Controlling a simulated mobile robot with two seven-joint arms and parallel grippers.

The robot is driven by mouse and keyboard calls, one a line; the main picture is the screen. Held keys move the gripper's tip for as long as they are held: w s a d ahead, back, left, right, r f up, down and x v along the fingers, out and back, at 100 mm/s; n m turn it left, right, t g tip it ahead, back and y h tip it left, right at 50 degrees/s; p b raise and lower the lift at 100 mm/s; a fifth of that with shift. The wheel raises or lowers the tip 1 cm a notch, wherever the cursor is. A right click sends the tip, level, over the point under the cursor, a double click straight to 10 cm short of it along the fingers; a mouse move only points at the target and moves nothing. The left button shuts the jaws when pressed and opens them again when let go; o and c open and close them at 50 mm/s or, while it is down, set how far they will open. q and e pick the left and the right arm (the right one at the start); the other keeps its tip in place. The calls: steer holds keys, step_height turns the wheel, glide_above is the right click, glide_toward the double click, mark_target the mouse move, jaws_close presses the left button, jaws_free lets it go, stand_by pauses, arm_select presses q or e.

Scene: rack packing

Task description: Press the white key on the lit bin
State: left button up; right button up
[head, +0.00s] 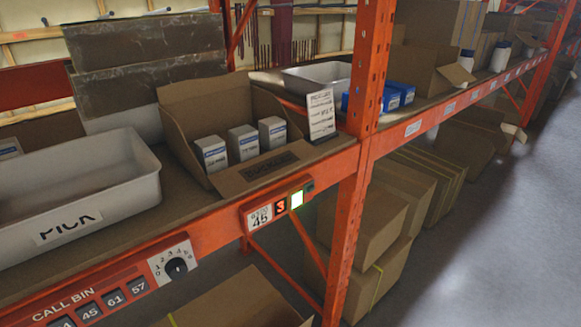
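On the orange front rail, a bright lit white square (297,199) with a yellow-green edge sits in a small module. I cannot tell whether this square is the key itself or a lamp. To its left are a dark tile with a red mark (281,208) and a white label reading 45 (260,216). A small dark part (309,187) is at its right end. Above the module, an open cardboard bin (205,108) holds three small white-and-blue boxes (243,143). Neither of my grippers is in view.
A grey tub marked PICK (120,195) stands left of the cardboard bin. Lower left on the rail are a dial (177,266) and a CALL BIN panel (75,308) with numbered tiles. An orange upright (352,215) stands right of the lit module. A small text card (321,115) stands beside the bin.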

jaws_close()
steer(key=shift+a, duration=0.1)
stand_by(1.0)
